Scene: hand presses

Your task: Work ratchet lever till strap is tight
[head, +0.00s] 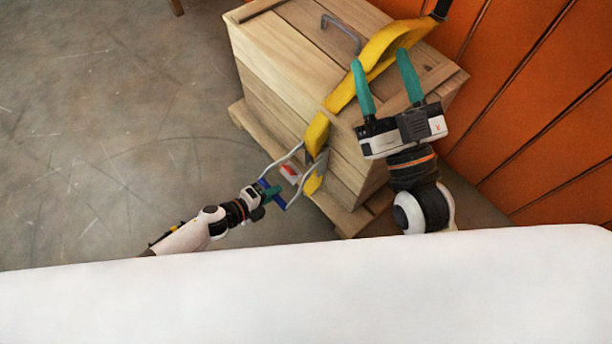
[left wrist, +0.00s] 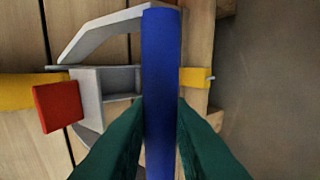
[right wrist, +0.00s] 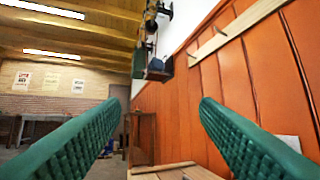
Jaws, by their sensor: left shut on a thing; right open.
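A yellow strap (head: 383,46) runs over the wooden crate (head: 268,57) and down its front side to a grey metal ratchet. The ratchet lever (head: 286,166) sticks out from the crate and ends in a blue handle (left wrist: 161,75). My left gripper (head: 268,190) is shut on this blue handle, its green fingers on either side of it. A red part (left wrist: 58,105) sits beside the ratchet frame (left wrist: 88,98). It also shows in the head view (head: 290,173). My right gripper (head: 388,82) is open and empty above the crate's right part.
The crate stands on a wooden pallet (head: 246,117) and has a grey handle (head: 342,30) on its lid. An orange panelled wall (head: 545,110) stands close on the right. Concrete floor (head: 110,110) lies open on the left.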

